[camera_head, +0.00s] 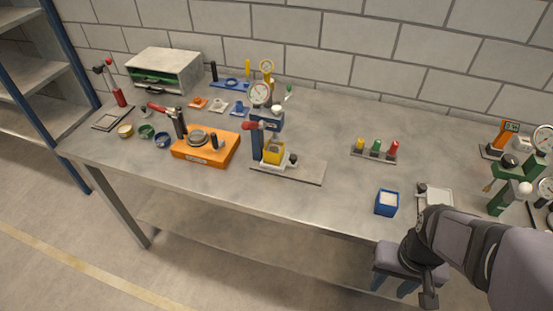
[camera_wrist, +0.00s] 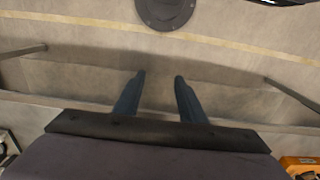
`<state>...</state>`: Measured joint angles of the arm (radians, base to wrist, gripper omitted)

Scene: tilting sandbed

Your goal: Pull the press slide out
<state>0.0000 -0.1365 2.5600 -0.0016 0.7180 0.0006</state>
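A small press with a dark blue column (camera_head: 257,142) and a red lever end stands on a flat grey plate (camera_head: 310,172) near the middle of the table. A yellow block (camera_head: 273,154) sits under its head, and a dark round knob (camera_head: 293,159) shows just right of the block. That low part with the knob looks like the slide, but it is too small to be certain. My gripper (camera_head: 396,288) is at the lower right, off the table's front edge and well apart from the press. In the wrist view its two blue fingers (camera_wrist: 160,76) are spread, with only floor between them.
A blue box (camera_head: 387,203) and a pale tray (camera_head: 438,196) lie near the front edge by my arm. A rack of coloured pegs (camera_head: 375,149) stands behind. An orange fixture (camera_head: 207,147) is left of the press. A green press (camera_head: 512,174) stands far right. The centre-right tabletop is mostly clear.

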